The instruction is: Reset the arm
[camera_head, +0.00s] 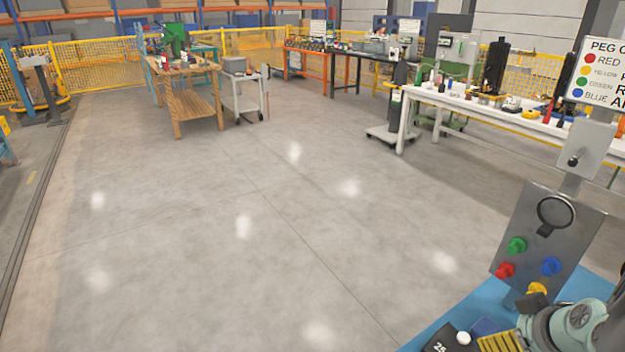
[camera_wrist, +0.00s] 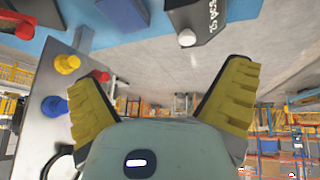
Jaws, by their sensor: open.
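My gripper (camera_wrist: 163,76) is open in the wrist view, with its two yellow ridged fingers wide apart and nothing between them. In the head view, a yellow finger of my gripper (camera_head: 500,342) shows at the bottom right edge, over a blue surface (camera_head: 440,330). Part of my arm shows beside it. A grey panel (camera_head: 525,225) with red, green, blue and yellow knobs stands just behind the gripper. In the wrist view the picture is upside down, with the panel (camera_wrist: 45,130) to the left of the fingers.
A black box marked "25 pcs" (camera_head: 441,347) with a white ball (camera_head: 463,338) lies close to the gripper. A peg colour sign (camera_head: 600,75) stands at right. A white table (camera_head: 405,125), a wooden workbench (camera_head: 190,105) and a cart (camera_head: 242,92) stand farther back. The middle floor is clear.

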